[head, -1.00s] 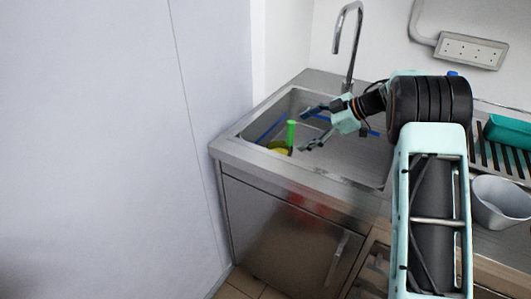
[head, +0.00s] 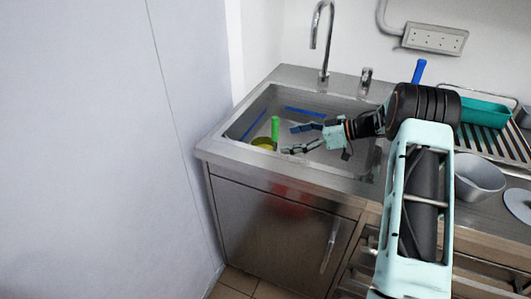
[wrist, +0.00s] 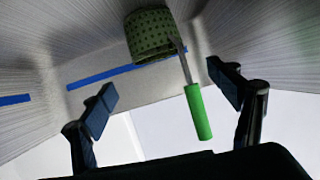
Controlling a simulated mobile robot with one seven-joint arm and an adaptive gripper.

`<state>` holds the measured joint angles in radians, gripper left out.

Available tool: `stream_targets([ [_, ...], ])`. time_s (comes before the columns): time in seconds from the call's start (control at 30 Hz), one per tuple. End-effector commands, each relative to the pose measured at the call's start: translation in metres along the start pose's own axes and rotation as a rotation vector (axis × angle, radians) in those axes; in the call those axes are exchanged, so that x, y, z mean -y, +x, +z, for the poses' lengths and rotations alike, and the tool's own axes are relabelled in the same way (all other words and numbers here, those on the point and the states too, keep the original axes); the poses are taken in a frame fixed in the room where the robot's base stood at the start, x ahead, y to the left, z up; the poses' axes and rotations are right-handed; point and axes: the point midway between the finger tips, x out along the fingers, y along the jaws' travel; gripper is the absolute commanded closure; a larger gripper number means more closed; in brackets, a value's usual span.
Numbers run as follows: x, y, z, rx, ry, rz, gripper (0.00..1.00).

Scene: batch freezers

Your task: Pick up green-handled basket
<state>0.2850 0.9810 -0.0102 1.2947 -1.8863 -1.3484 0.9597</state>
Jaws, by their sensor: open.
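The basket is a small perforated cup (wrist: 150,34) with a green handle (wrist: 198,112) in the wrist view. In the head view its green handle (head: 275,130) stands upright in the steel sink (head: 335,175), and its yellowish cup (head: 263,143) shows low beside it. My gripper (head: 288,139) is open and empty inside the sink area, just right of the handle. In the wrist view the handle lies between my two spread fingers (wrist: 165,98), nearer the right one, with no visible contact.
Blue strips (head: 305,112) lie along the sink walls. A tap (head: 324,50) stands behind the sink. A grey bowl (head: 480,178) and a teal tray (head: 484,112) on a rack are to the right. A tall pale wall (head: 100,130) closes the left.

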Motion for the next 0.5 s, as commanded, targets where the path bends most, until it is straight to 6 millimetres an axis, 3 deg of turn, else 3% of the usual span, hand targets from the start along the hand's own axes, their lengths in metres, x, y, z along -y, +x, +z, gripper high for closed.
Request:
stream_targets([
  [0.1,-0.001,0.006,0.014,0.000,0.001,0.000,0.18],
  [0.27,-0.001,0.012,0.019,0.000,-0.002,-0.001,0.18],
  [0.5,-0.001,0.053,0.019,0.000,-0.002,-0.003,0.18],
])
